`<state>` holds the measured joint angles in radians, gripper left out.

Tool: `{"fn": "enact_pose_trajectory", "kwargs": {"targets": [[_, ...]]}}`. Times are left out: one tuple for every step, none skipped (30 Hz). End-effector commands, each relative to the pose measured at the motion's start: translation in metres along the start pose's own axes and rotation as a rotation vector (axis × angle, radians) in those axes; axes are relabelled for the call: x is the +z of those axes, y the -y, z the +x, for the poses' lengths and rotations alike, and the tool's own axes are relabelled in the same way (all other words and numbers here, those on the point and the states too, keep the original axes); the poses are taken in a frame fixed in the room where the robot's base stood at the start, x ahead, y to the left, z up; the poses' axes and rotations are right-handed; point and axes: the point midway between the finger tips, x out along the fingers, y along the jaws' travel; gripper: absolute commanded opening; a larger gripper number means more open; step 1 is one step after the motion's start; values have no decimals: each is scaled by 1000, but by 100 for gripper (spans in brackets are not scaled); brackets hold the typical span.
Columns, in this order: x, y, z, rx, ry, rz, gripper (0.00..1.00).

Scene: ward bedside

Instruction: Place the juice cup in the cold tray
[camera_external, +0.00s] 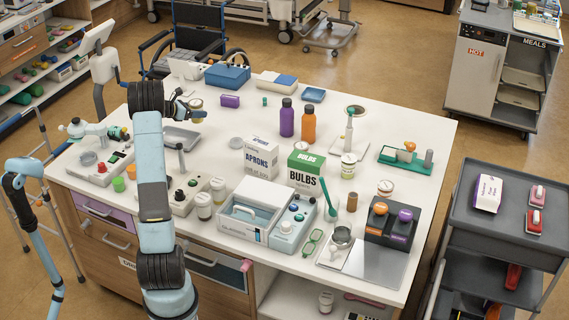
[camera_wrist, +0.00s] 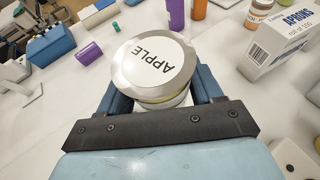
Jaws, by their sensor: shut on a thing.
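The juice cup (camera_wrist: 155,65) is a pale cup with a silver-rimmed white lid reading "APPLE". It sits between the fingers of my gripper (camera_wrist: 157,98), which is shut on it. In the outside view, my gripper (camera_external: 187,107) holds the cup (camera_external: 197,103) over the left back part of the white table, near a shallow grey metal tray (camera_external: 188,142). A small blue tray (camera_external: 314,95) lies farther back. No tray shows a readable "cold" label, so I cannot tell which is the cold tray.
A purple box (camera_external: 230,100), a blue box (camera_external: 228,76), purple and orange bottles (camera_external: 287,120) and an aprons box (camera_external: 261,158) stand around the table (camera_external: 395,120). Several lidded cups and a control box stand near my arm. There is bare tabletop between the purple box and the aprons box.

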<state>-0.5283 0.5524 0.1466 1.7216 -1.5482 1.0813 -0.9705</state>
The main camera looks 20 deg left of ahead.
Motion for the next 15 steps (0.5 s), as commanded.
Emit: {"fn": "enact_pose_trajectory", "kwargs": {"targets": [[-4, -15, 0, -19, 0, 8, 28], [-5, -23, 0, -32, 0, 14, 28], [-8, -32, 0, -49, 0, 22, 28], [-10, -39, 0, -62, 0, 26, 28], [-12, -46, -1, -75, 1, 31, 28], [-16, -55, -2, -91, 1, 38, 28], [-18, -62, -2, -103, 1, 43, 28], [-22, -68, -4, -115, 0, 48, 28], [-26, -77, -6, -130, 1, 53, 28], [-30, -83, -7, -142, 1, 58, 28], [-34, -90, -9, -151, 1, 62, 28], [-38, -97, -11, -166, 1, 68, 28], [-42, -102, -12, -175, 1, 72, 28], [-45, -107, -14, -183, 2, 76, 28], [-50, -112, -16, -194, 1, 80, 28]]}}
